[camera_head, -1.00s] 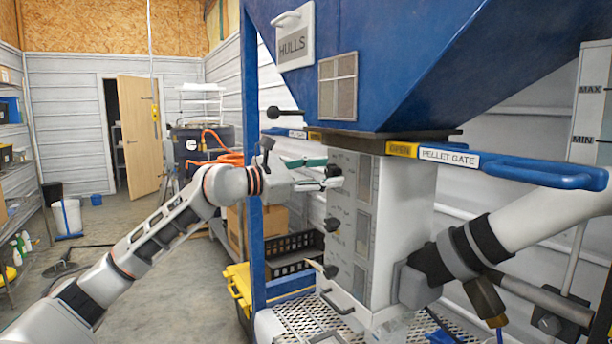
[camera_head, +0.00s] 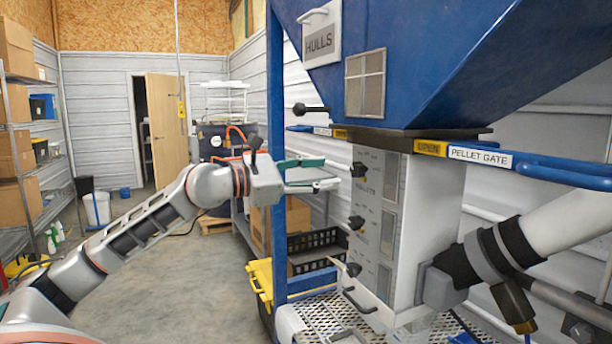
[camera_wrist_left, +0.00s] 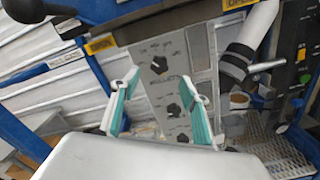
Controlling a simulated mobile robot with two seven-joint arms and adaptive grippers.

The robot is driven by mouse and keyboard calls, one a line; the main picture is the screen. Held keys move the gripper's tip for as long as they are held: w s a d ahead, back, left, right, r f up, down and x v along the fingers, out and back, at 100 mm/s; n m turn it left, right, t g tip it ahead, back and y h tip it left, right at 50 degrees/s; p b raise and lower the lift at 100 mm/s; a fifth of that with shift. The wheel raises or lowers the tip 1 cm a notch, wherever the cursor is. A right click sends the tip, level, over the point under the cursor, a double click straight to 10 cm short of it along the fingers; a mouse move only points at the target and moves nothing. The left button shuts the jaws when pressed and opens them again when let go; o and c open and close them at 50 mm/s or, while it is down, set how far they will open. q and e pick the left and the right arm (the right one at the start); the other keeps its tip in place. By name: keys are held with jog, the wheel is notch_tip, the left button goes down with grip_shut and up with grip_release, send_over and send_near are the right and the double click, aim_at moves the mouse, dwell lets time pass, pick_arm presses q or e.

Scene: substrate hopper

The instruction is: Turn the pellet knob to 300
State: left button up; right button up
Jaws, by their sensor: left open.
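The grey control panel (camera_head: 372,235) on the hopper column carries a top knob (camera_head: 358,169), a middle knob (camera_head: 356,222) and a bottom knob (camera_head: 354,269), all black. A "PELLETS" label (camera_head: 363,189) lies between the top and middle knobs; which one it names, I cannot tell for sure. The dial numbers are too small to read. My left gripper (camera_head: 329,173), with green-lined fingers, is open and empty, left of the top knob and apart from it. In the left wrist view, the top knob (camera_wrist_left: 160,64) shows between and beyond the fingertips. My right gripper is not in view.
The blue pellet gate handle (camera_head: 565,172) juts out right of the panel. A black-knobbed lever (camera_head: 312,109) sticks out above the gripper. A thick white pipe (camera_head: 560,225) meets the column on the right. A blue post (camera_head: 276,150) stands behind the gripper.

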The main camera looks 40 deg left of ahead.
pick_arm(q)
jog(key=shift+v, duration=1.75)
jog(key=s+d+f+n+y, duration=0.1)
jog(key=s+d+f+n, duration=0.15)
jog(key=f+n, duration=0.9)
jog(key=s+d+f+n+y, duration=0.1)
jog(key=d+f+n+y, duration=0.15)
jog(key=f+n, duration=0.95)
jog(key=s+d+f+n+y, duration=0.15)
jog(key=d+f+n, duration=0.3)
jog(key=f, duration=1.55)
jog(key=s+d+f+n+g, duration=0.3)
jog(key=s+d+f+n, duration=0.4)
jog(key=s+d+f, duration=0.2)
jog(key=s+d+f+n+g, duration=0.3)
jog(key=s+d+f+n, duration=0.4)
jog(key=f, duration=0.6)
jog(key=shift+s+d+h, duration=0.3)
jog(key=shift+s+d, duration=0.75)
jog(key=shift+s, duration=0.05)
